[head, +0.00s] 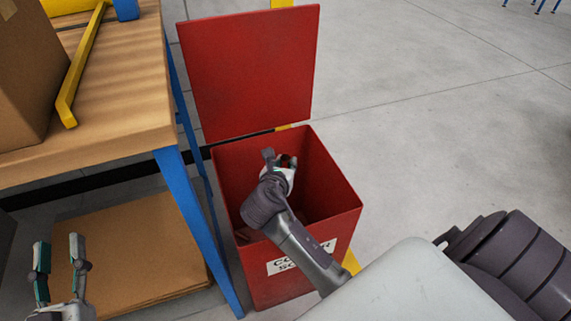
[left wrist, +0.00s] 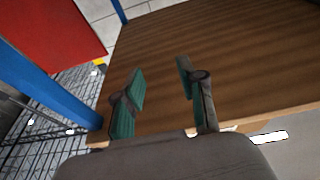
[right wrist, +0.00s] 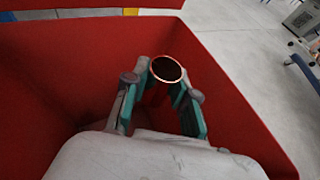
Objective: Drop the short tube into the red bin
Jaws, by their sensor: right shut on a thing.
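The red bin (head: 340,209) stands on the floor with its lid raised at the back and a white label on its front. My right gripper (head: 281,158) is over the bin's opening, pointing down into it. In the right wrist view, my right gripper (right wrist: 164,92) is shut on the short tube (right wrist: 166,69), whose round open end with a copper rim faces the camera. Red bin walls (right wrist: 60,70) surround it. My left gripper (head: 58,262) is open and empty beside the workbench at the lower left; its two fingers also show apart in the left wrist view (left wrist: 160,90).
A wooden workbench (head: 110,115) with blue legs stands left of the bin. It carries a cardboard box (head: 25,70) and a yellow bar (head: 80,70).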

